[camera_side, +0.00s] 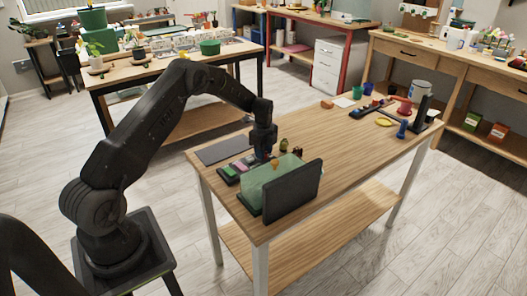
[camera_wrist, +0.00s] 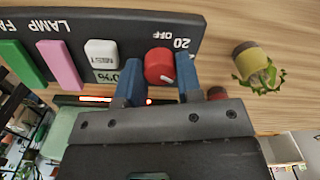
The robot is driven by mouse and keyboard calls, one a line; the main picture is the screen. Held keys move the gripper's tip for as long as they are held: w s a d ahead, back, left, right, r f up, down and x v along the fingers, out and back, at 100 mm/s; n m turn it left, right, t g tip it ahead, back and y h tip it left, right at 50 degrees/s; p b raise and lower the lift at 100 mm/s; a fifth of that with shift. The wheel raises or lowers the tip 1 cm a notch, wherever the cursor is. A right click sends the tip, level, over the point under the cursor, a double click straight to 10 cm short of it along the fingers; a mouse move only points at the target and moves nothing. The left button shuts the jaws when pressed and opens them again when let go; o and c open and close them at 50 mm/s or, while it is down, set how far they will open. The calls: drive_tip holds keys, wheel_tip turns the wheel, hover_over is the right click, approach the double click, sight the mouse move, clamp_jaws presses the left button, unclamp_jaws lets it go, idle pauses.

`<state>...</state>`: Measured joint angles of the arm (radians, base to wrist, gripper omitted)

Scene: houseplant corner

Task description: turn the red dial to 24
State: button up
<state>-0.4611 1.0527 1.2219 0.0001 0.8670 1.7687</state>
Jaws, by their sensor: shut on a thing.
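The red dial (camera_wrist: 159,66) sits on a black control panel (camera_wrist: 120,25) in the wrist view, beside the markings OFF and 20. A short white mark shows near its edge on the lower right; the setting it points to cannot be read surely. My gripper (camera_wrist: 158,78) has one blue finger on each side of the dial and is shut on it. In the side view my gripper (camera_side: 266,156) points down at the panel (camera_side: 238,169), and the dial is hidden there.
A white MIST key (camera_wrist: 101,53), a pink key (camera_wrist: 60,63) and a green key (camera_wrist: 20,62) lie left of the dial. A small potted plant (camera_wrist: 252,62) stands to the right. A greenish clear box (camera_side: 264,186) and an upright black panel (camera_side: 293,191) stand close in front of my gripper.

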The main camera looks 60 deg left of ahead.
idle(0.3)
drive_tip(key=o, duration=0.7)
drive_tip(key=shift+c, duration=0.2)
drive_tip(key=shift+r, duration=0.15)
wheel_tip(320, 180, up, 14)
drive_tip(key=shift+f, duration=0.2)
